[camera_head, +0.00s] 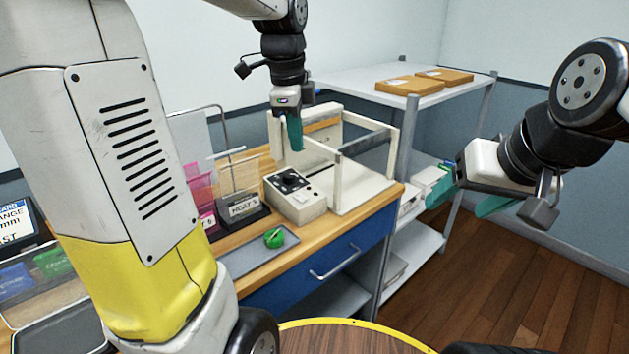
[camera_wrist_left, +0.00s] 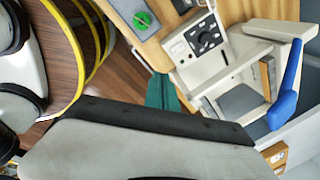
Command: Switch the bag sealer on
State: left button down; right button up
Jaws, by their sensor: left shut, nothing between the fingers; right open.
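The bag sealer (camera_head: 358,180) is a cream machine with an upright frame at the right end of the wooden bench. Its control box (camera_head: 296,200), with a black round dial panel, faces front-left; it also shows in the left wrist view (camera_wrist_left: 198,45). A blue handle (camera_wrist_left: 286,92) shows on the sealer's arm there. My left gripper (camera_head: 294,148) is shut and empty, its teal fingers pointing down above and behind the control box. In the left wrist view its fingers (camera_wrist_left: 162,93) appear beside the box. The switch's state cannot be told. My right gripper (camera_head: 468,198) is open and empty, right of the bench.
A grey tray (camera_head: 245,259) with a green item (camera_head: 275,238) lies left of the control box. A card holder (camera_head: 238,213) and pink bags (camera_head: 200,185) stand behind it. A grey shelf unit (camera_head: 345,82) with cardboard boxes (camera_head: 410,86) stands behind. Floor at right is clear.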

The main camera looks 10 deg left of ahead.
aim_at(303, 199)
pick_arm(q)
jog(key=w+f+m+g, duration=0.2)
jog(key=w+f+m, duration=0.2)
jog(key=w+m, duration=0.3)
jog(key=shift+w+a+m+y, duration=0.2)
jog(key=shift+w+m+y, duration=0.15)
jog(key=shift+m, duration=0.15)
notch_tip(303, 199, down, 14)
jog(key=shift+w+a+f, duration=0.1)
jog(key=shift+a, duration=0.05)
